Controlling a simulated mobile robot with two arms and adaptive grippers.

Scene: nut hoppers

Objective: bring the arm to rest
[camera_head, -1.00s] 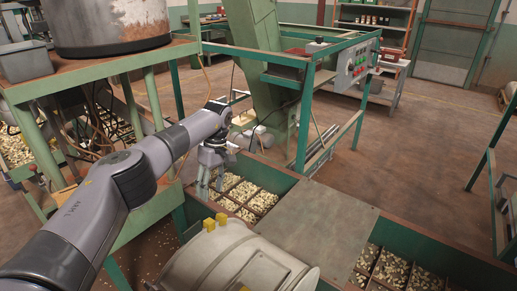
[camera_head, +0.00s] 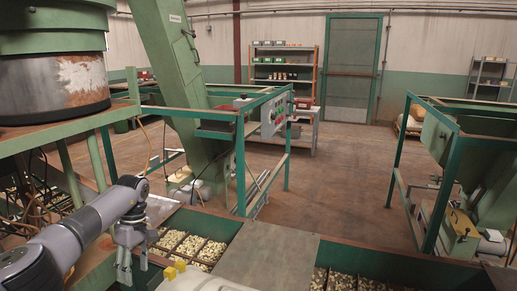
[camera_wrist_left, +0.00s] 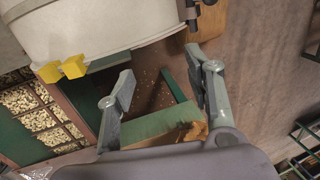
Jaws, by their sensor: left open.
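My left gripper (camera_head: 125,268) hangs fingers down at the lower left of the head view, at the end of my grey left arm. Its fingers are apart with nothing between them. It is beside the left end of the nut trays (camera_head: 190,246), which are divided into compartments of pale nuts. In the left wrist view my left gripper (camera_wrist_left: 160,68) shows two spread fingers, with brown floor between and beyond them. My right gripper is not in view.
A pale rounded housing (camera_wrist_left: 95,25) with yellow blocks is close to the left gripper. A flat grey plate (camera_head: 265,254) covers part of the trough. A green-framed stand with a rusty drum (camera_head: 55,88) is at the left. Open floor (camera_head: 325,178) lies beyond.

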